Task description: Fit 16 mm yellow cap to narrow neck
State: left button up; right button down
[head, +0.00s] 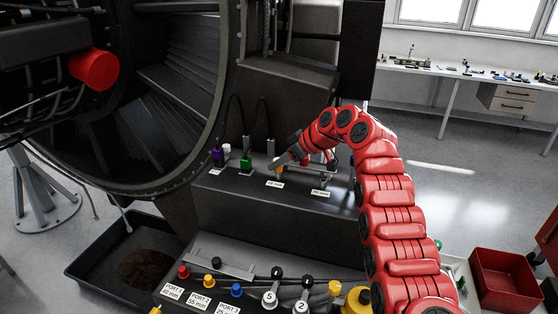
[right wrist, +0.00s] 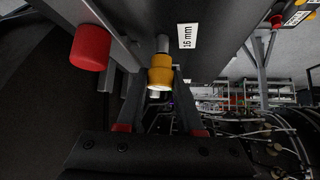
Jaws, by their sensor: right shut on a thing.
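The yellow cap (right wrist: 160,74) is between the fingers of my right gripper (right wrist: 158,84), which is shut on it. In the right wrist view a grey neck (right wrist: 163,43) beside the "16 mm" label (right wrist: 187,36) lines up with the cap and meets its end. I cannot tell how far the cap sits over the neck. In the head view the right gripper (head: 283,162) is over the dark bay ledge, with the yellow cap (head: 277,169) just above the label (head: 275,184). My left gripper is not in view.
A purple-topped fitting (head: 218,154) and a green one (head: 246,162) stand left on the ledge. A front panel holds several caps and labelled ports, such as a red cap (head: 183,272). A black tray (head: 95,262) lies left, a red bin (head: 503,278) right. The wrist view shows a red cylinder (right wrist: 90,48).

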jog(key=shift+f, duration=0.25)
jog(key=shift+r, duration=0.15)
jog(key=shift+r+p, duration=0.3)
jog(key=shift+r, duration=0.55)
jog(key=shift+r+p, duration=1.3)
jog(key=shift+r, duration=0.85)
jog(key=shift+f, duration=0.15)
